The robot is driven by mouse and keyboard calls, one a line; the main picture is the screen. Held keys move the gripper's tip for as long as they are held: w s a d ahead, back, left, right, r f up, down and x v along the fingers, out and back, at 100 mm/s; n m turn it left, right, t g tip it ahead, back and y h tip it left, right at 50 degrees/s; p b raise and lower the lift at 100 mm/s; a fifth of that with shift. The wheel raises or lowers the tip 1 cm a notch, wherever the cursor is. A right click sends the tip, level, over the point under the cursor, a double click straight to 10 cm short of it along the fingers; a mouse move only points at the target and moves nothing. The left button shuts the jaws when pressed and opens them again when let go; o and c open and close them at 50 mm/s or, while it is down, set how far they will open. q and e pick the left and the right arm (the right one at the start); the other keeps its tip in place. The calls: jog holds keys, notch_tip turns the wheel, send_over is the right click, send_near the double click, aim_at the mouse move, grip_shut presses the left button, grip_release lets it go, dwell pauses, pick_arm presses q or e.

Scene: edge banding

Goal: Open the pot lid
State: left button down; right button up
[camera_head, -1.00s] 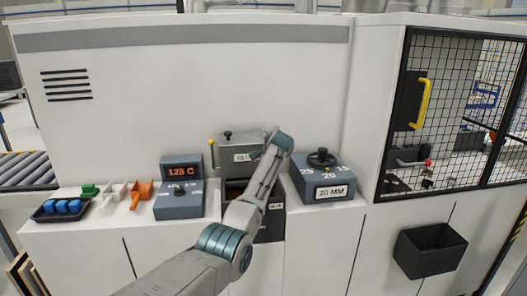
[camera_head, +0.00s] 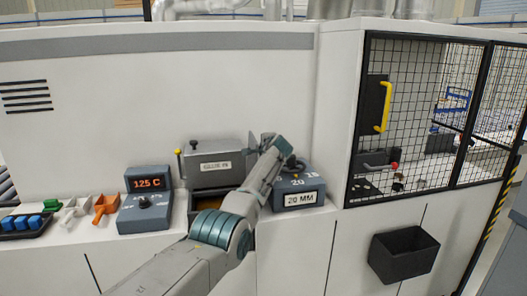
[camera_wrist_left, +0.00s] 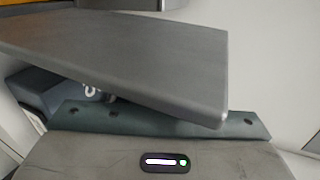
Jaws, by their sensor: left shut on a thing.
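The pot lid (camera_head: 204,151), a grey plate with a dark knob on it, stands raised behind the pot. The glue pot (camera_head: 198,218) below is open at the top, with amber-brown showing inside. My left gripper (camera_head: 262,143) is at the lid's right edge, its fingers small and partly hidden by my wrist. It is shut on the lid. In the left wrist view a large grey slab (camera_wrist_left: 125,55), which looks like the lid, lies across the gripper and hides the fingertips. My right gripper is out of view.
A temperature box (camera_head: 147,212) reading 125 C stands left of the pot. A dial box (camera_head: 312,184) marked 20 MM is close to the right, partly behind my wrist. Orange (camera_head: 105,206) and blue (camera_head: 36,221) pieces lie further left. A black bin (camera_head: 403,254) hangs at lower right.

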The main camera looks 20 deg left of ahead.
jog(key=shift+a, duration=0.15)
pick_arm(q)
jog(key=c, duration=1.4)
grip_release()
jog(key=o, duration=0.3)
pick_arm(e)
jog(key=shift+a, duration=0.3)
pick_arm(q)
jog(key=b+v, duration=0.3)
jog(key=v, duration=0.7)
jog(key=shift+s+d+b, duration=0.2)
jog(key=shift+b, duration=0.15)
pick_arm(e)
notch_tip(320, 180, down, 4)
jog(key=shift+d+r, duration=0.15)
pick_arm(q)
jog(key=shift+r, duration=0.1)
